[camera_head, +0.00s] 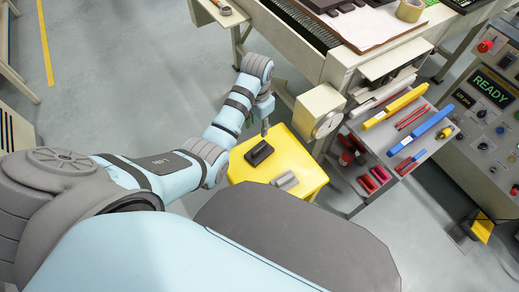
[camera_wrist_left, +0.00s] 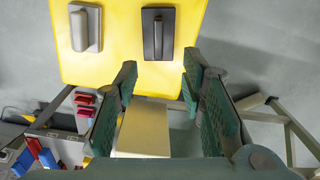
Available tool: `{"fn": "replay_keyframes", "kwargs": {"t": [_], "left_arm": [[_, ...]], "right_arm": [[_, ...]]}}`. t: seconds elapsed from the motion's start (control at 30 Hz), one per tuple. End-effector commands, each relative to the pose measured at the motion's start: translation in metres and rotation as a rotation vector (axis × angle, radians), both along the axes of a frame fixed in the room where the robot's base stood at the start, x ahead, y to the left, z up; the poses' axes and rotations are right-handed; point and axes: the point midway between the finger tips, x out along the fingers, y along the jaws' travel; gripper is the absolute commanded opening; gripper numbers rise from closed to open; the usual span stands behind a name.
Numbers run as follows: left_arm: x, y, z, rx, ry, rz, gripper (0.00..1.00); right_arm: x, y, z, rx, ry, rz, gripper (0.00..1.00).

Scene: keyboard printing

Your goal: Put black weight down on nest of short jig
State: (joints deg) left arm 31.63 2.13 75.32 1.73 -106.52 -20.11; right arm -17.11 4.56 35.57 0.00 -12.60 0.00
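A black block (camera_head: 258,152) with a raised bar lies on the yellow table top (camera_head: 248,175). It also shows in the left wrist view (camera_wrist_left: 158,33), upper middle. A grey block (camera_head: 286,181) with a raised rounded bar lies beside it, apart from it, and shows at upper left in the wrist view (camera_wrist_left: 86,28). I cannot tell which of them is the weight or the short jig. My left gripper (camera_wrist_left: 160,82) is open and empty, its fingers apart just short of the black block. In the head view my left gripper (camera_head: 265,128) is beside the black block. My right gripper is out of view.
A cream box (camera_head: 319,110) stands close to the yellow table's right. A grey shelf (camera_head: 370,160) holds red, yellow and blue tools. A control panel (camera_head: 485,120) reading READY is at far right. Floor is open left of the table.

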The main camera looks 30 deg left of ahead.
Motion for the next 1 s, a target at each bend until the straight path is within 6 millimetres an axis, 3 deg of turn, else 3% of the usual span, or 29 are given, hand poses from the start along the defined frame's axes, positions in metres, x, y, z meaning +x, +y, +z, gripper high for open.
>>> {"fn": "replay_keyframes", "kwargs": {"t": [0.07,0.3,0.53,0.7,0.97,1.0], "left_arm": [[0.004,-0.001,-0.007,-0.003,0.01,-0.007,0.37],[0.003,-0.001,-0.073,-0.003,0.012,-0.007,0.37],[0.004,-0.002,-0.101,-0.003,0.009,-0.007,0.37],[0.004,-0.004,-0.136,-0.003,0.01,-0.007,0.37],[0.004,-0.004,-0.141,-0.003,0.007,-0.006,0.37],[0.004,-0.004,-0.141,-0.003,0.007,-0.006,0.3]], "right_arm": [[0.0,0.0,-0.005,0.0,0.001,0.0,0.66],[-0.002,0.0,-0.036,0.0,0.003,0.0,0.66],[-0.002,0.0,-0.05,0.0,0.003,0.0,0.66],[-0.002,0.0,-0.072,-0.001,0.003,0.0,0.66],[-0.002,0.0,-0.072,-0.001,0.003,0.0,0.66],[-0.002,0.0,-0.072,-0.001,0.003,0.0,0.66]]}}
